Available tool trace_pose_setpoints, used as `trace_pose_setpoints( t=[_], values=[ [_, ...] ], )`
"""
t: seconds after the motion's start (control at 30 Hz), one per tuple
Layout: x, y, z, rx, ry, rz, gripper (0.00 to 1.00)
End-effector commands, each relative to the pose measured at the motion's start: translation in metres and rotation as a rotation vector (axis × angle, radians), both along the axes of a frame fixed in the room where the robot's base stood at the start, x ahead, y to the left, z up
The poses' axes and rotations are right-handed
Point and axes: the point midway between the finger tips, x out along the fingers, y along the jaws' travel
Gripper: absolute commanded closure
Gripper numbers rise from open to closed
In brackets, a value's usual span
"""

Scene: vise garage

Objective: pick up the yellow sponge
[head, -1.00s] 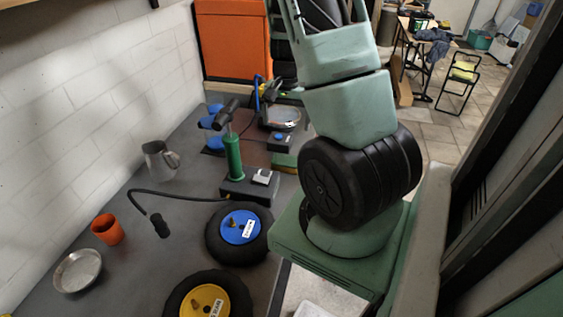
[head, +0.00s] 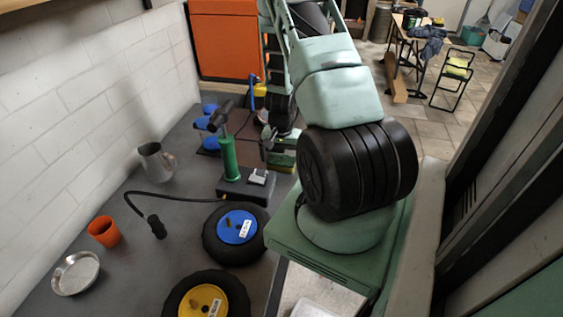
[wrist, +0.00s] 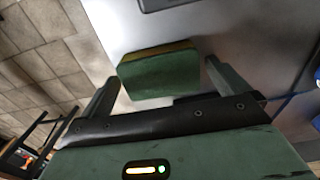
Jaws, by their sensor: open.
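A block with a dark green face and a thin yellow layer along its far edge, which looks like the sponge (wrist: 158,76), lies on the grey bench in the wrist view. My gripper (wrist: 161,71) is open, with one finger on either side of the block and visible gaps to both. I cannot tell whether the fingertips are level with it. In the head view the green and yellow block (head: 283,159) is at the bench's right edge, partly hidden by my gripper (head: 276,148).
A green pump (head: 229,158) with a black hose stands left of the block. A blue-hubbed wheel (head: 236,233) and a yellow-hubbed wheel (head: 205,300) lie nearer. A metal mug (head: 155,163), orange cup (head: 104,232) and metal dish (head: 76,273) are farther left.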

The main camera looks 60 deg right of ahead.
Motion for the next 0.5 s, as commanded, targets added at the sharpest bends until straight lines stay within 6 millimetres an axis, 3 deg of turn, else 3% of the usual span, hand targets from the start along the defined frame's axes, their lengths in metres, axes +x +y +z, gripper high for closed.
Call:
trace_pose_setpoints(
  t=[0.33,0.5],
  values=[
    [0.0,0.0003,-0.0092,0.0,0.0,-0.001,0.0],
    [0.0,0.0003,-0.009,0.0,0.0,-0.001,0.4]
  ],
)
